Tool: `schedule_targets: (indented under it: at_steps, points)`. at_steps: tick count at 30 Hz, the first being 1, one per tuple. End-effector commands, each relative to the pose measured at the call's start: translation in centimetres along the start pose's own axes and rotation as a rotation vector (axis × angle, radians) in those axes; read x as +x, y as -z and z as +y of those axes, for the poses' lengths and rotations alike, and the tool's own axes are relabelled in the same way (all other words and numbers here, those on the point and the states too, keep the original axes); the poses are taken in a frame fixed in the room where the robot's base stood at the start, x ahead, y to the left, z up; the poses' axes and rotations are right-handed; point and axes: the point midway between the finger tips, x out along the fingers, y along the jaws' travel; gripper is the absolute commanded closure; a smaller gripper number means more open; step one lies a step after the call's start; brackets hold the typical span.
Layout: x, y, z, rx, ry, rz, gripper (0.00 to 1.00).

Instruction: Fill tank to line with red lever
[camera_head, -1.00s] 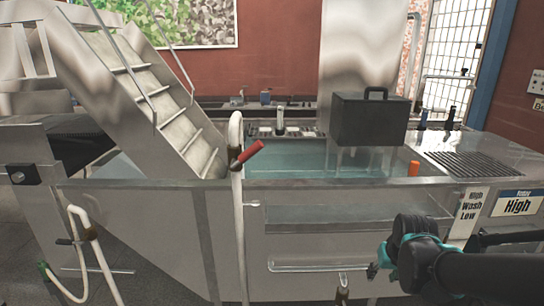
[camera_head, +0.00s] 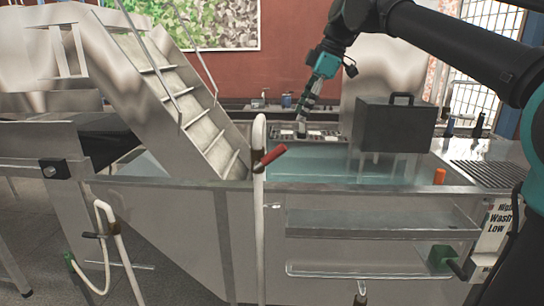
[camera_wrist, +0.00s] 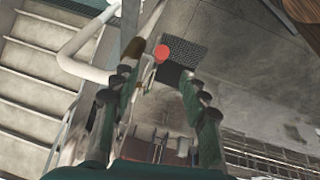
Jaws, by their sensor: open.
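The red lever (camera_head: 270,157) sits on a white upright pipe (camera_head: 258,200) at the front wall of the tank, its handle angled up to the right. The metal tank (camera_head: 180,215) holds blue-green water (camera_head: 320,165); I cannot make out a fill line. My gripper (camera_head: 301,130) is open and empty, pointing down over the tank, above and right of the lever in the head view. In the wrist view, the lever's round red end (camera_wrist: 162,52) shows beyond the fingertips of my gripper (camera_wrist: 160,82), and the white pipe (camera_wrist: 85,68) bends at left.
A dark box (camera_head: 395,125) stands over the tank at right, with a small orange piece (camera_head: 439,176) near the rim. Metal stairs (camera_head: 185,95) rise at left. A second hose with a green end (camera_head: 69,262) hangs front left. A High/Wash/Low label (camera_head: 500,216) is at right.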

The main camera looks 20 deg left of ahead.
Motion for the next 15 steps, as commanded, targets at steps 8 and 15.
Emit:
schedule_targets:
  at_steps: [8,15]
  points:
    - [-0.3,2.0,-0.4,-0.077,0.017,0.016,0.56]
    - [3.8,2.0,-0.5,-0.076,0.016,0.016,0.56]
